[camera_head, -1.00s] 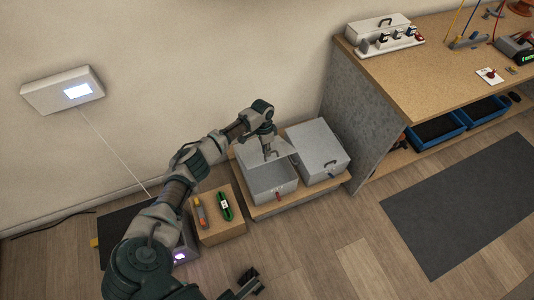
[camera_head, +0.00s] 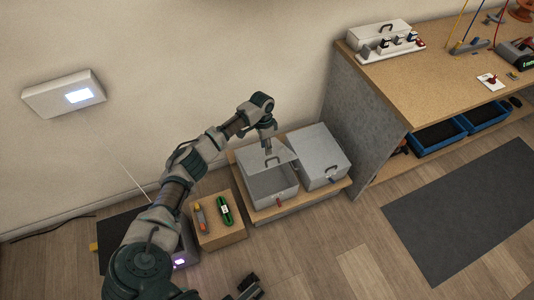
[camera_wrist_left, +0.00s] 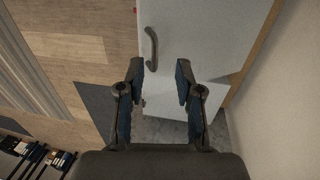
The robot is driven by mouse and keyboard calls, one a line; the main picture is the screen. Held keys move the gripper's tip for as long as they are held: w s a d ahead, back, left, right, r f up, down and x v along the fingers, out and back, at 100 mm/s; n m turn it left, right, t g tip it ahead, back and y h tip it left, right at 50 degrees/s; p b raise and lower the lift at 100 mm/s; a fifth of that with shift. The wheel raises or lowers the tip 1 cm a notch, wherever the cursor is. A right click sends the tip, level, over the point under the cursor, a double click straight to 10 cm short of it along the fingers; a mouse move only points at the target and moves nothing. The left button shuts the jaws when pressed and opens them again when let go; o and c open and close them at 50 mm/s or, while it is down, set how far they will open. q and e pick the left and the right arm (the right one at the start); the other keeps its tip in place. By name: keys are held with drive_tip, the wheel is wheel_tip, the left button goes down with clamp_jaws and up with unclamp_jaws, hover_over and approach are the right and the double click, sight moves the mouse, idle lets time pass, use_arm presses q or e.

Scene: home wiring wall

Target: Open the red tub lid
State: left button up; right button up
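The red-marked tub (camera_head: 268,188) is a grey box with a red latch (camera_head: 279,201) on its front. Its lid (camera_head: 281,154) is raised and tilted at the back, and the tub's inside shows. The lid handle (camera_head: 272,162) faces the front; it also shows in the wrist view (camera_wrist_left: 150,48). My left gripper (camera_head: 267,149) is just above and behind the raised lid. In the wrist view the left gripper (camera_wrist_left: 159,78) has its fingers apart with nothing between them. My right gripper (camera_head: 250,285) is low at the bottom edge, its finger state unclear.
A closed grey tub (camera_head: 319,153) with a blue latch stands to the right on the same low wooden stand (camera_head: 262,215). A wooden box (camera_head: 221,234) with a green tool stands left. A workbench (camera_head: 450,80) is at right, the wall behind.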

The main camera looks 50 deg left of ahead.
use_arm(q)
wheel_tip(320, 180, up, 6)
drive_tip(key=a, duration=0.1)
drive_tip(key=shift+w+a+r, duration=0.15)
drive_tip(key=shift+w, duration=0.1)
idle(0.4)
